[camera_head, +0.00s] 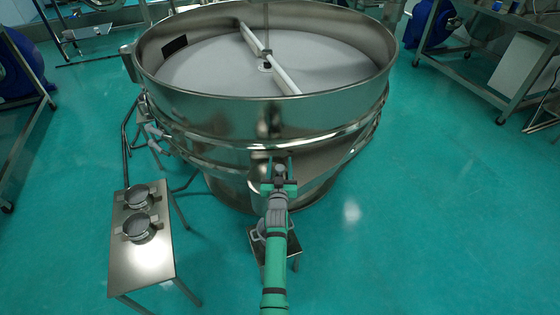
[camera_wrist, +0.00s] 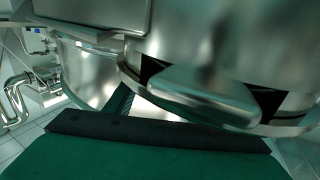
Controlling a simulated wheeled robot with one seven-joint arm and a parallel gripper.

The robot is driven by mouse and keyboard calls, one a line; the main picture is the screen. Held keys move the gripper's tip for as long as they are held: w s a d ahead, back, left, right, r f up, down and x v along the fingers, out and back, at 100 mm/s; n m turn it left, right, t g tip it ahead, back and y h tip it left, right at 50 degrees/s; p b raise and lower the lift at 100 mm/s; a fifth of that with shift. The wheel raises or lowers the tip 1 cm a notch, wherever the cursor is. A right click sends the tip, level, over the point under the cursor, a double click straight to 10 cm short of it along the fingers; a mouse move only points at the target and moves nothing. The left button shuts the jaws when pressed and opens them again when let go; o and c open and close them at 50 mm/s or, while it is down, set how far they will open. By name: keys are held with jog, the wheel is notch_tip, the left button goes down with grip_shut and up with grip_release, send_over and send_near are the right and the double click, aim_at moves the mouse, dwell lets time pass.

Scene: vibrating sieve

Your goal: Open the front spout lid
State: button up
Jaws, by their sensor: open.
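The large round steel vibrating sieve (camera_head: 225,140) stands in the middle of the head view. My gripper (camera_head: 279,166) is at the sieve's front side wall, below the upper rim. Its jaws are open. The front spout and its lid are largely hidden behind my gripper and arm in the head view. In the wrist view, a rounded shiny metal piece (camera_wrist: 200,97) juts out close to my gripper, with dark shapes at both its ends. It may be the spout lid; I cannot tell for sure, nor whether my gripper touches it.
A small steel table (camera_head: 140,262) with two round sieve pans stands at the left. A small low stand (camera_head: 262,262) is under my arm. Pipes run along the sieve's left side. The green floor (camera_head: 440,220) at the right is clear.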

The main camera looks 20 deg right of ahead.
jog(key=shift+x, duration=1)
jog(key=shift+c, duration=0.5)
grip_shut()
